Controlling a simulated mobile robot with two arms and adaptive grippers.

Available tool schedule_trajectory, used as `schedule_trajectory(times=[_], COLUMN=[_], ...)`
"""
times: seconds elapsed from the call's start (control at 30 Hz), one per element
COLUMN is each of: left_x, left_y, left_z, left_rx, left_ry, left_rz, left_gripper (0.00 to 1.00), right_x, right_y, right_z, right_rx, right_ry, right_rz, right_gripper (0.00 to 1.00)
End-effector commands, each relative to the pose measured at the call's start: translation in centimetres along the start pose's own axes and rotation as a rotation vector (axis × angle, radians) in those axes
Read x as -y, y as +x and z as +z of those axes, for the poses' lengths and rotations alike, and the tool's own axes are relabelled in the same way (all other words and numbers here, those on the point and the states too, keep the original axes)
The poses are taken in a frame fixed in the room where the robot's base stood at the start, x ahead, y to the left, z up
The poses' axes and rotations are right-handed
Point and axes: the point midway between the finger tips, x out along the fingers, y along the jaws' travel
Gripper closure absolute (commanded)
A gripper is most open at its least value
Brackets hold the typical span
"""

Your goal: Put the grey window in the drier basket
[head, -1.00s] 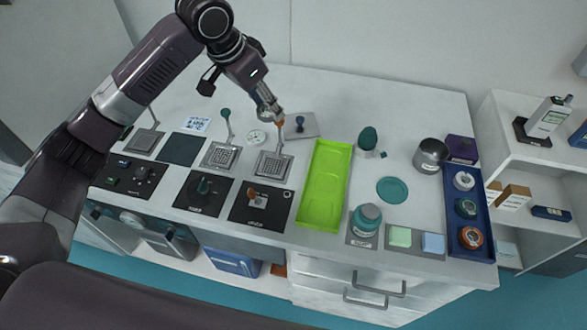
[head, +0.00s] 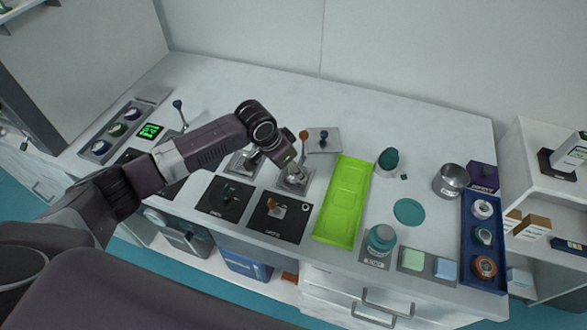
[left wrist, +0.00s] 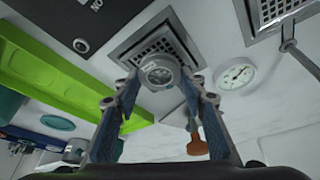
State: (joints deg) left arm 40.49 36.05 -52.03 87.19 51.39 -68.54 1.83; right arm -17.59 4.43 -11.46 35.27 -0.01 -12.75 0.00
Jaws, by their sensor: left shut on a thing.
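My left gripper (head: 290,164) reaches down over a grey mesh basket (head: 294,184) with an orange-knobbed handle (head: 304,135). In the left wrist view, the fingers (left wrist: 161,85) are shut on a small round grey-rimmed piece with a clear face, the grey window (left wrist: 158,72). It is just in front of the basket's mesh (left wrist: 160,45); whether it touches the mesh cannot be told. The gripper hides the window in the head view. The orange knob (left wrist: 197,146) stands beside the right finger. My right gripper is not in view.
A lime green tray (head: 343,200) lies right of the basket. Black control panels (head: 278,217) sit in front. Another mesh basket (head: 243,164) and a round dial (left wrist: 238,73) are close by. A blue tray (head: 482,209) with rings is at the right.

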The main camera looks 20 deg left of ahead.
Motion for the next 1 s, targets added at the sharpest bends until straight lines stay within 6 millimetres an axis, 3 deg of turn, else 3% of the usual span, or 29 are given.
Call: schedule_trajectory(times=[0.23, 0.7, 0.73, 0.87, 1.0], left_x=[0.0, 0.0, 0.0, 0.0, 0.0], left_y=[1.1, 2.0, 2.0, 2.0, 1.9], left_z=[0.4, 0.8, 0.8, 0.8, 0.8], left_rx=[-0.002, -0.001, -0.001, 0.0, 0.0], left_ry=[0.002, 0.0, 0.0, 0.0, 0.0], left_rz=[-0.002, 0.0, -0.001, -0.001, -0.001], left_gripper=[0.86, 0.86, 0.58, 0.44, 0.44], right_x=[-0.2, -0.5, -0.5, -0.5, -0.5], right_y=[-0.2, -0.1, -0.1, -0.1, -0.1], right_z=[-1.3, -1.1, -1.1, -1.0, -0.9], right_rx=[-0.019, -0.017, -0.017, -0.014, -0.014], right_ry=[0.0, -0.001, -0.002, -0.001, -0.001], right_rz=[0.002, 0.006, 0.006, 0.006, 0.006], right_gripper=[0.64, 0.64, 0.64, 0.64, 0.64])
